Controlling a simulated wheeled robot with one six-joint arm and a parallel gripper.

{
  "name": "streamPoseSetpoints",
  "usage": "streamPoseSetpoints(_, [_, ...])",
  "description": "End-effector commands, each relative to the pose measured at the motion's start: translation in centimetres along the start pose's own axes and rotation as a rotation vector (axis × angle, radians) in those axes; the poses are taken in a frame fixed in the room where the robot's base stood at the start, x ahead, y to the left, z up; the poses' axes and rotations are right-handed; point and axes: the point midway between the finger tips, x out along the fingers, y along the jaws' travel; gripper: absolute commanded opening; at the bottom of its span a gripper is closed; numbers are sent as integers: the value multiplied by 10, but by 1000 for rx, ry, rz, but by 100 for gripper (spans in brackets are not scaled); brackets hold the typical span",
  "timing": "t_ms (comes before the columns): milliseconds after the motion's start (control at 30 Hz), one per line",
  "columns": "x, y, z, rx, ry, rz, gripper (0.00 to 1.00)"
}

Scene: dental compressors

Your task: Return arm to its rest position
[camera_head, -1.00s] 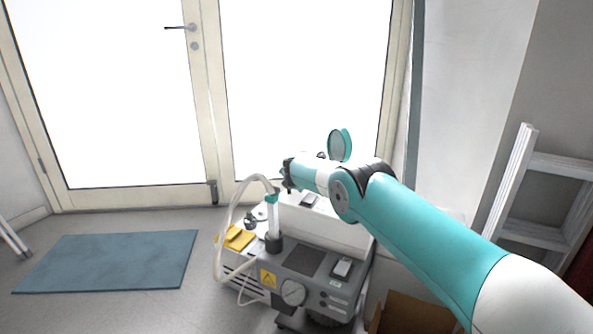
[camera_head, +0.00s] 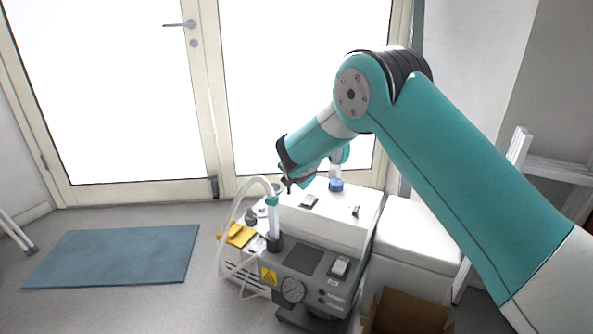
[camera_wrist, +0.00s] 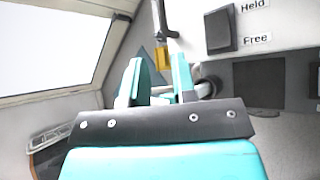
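My arm reaches in from the right in the head view, its teal elbow raised and bent high above the dental compressor (camera_head: 300,262). Its wrist end hangs over the back of the compressor. In the wrist view my gripper (camera_wrist: 158,65) shows two teal fingers with a gap between them and nothing held. In the head view the fingers are too small and overlapped to read. A black rocker switch (camera_wrist: 220,30) labelled Held and Free lies beyond the fingers on a pale panel.
The compressor carries a clear hose (camera_head: 231,222), a yellow item (camera_head: 237,235) and a blue knob (camera_head: 336,185). A cardboard box (camera_head: 407,312) and a white ladder (camera_head: 555,172) stand at right. Glazed doors (camera_head: 140,95) are behind. A blue mat (camera_head: 115,256) lies on open floor at left.

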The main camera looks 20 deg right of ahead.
Motion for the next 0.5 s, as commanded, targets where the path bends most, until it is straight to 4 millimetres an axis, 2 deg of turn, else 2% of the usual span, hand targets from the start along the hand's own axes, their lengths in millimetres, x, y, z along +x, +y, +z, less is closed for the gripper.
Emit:
streamPoseSetpoints(100, [-7,0,0,-1,1,0,25])
streamPoseSetpoints(433, [-9,1,0,3,2,0,25])
streamPoseSetpoints(500, [-15,2,1,36,17,-3,25])
